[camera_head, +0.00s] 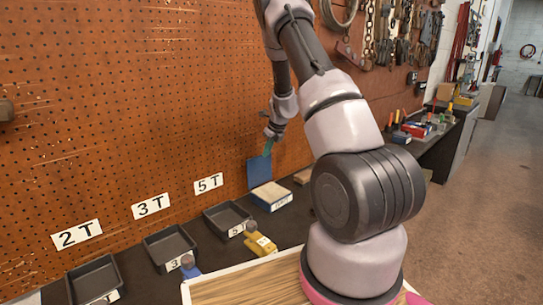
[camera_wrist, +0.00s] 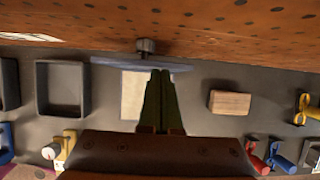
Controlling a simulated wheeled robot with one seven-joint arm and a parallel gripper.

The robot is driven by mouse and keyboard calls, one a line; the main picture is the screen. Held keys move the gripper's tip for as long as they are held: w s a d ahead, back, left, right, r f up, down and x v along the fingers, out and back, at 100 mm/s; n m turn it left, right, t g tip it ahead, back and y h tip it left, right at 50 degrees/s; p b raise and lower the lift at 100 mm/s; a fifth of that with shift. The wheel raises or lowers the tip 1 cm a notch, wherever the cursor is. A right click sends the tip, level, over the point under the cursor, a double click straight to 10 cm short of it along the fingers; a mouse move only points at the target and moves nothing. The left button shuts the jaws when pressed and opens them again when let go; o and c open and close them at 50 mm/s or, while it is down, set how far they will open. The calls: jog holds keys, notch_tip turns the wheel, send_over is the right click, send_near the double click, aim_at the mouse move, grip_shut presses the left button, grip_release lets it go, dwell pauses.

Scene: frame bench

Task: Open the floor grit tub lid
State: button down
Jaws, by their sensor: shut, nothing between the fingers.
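The blue lid (camera_head: 258,172) stands upright against the back of the small labelled tub (camera_head: 275,201), near the pegboard. In the wrist view I see the lid (camera_wrist: 105,61) nearly edge-on, with a round grey knob (camera_wrist: 146,46) on its wall side. The tub's pale top (camera_wrist: 131,98) shows beside my fingers. My gripper (camera_head: 268,148) has green fingers, shut and empty, at the lid's upper right part. In the wrist view the closed fingertips (camera_wrist: 158,72) overlap the lid's edge on the side away from the wall; I cannot tell whether they touch it.
The orange pegboard (camera_head: 120,100) rises close behind. Dark trays (camera_head: 227,216) stand to the left, with a yellow clamp-like item (camera_head: 259,242) in front. A wooden block (camera_wrist: 230,102) lies right of the tub. Red and blue items (camera_wrist: 280,160) lie nearer. Dark bench surface is bare between them.

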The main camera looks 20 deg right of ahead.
jog(key=shift+w+a+r, duration=0.3)
jog(key=shift+w+a, duration=0.05)
jog(key=shift+w, duration=0.3)
jog(key=shift+a, duration=0.1)
jog(key=v, duration=1.1)
jog(key=shift+s+d+f, duration=0.2)
jog(key=shift+s+f, duration=0.05)
jog(key=shift+s, duration=0.15)
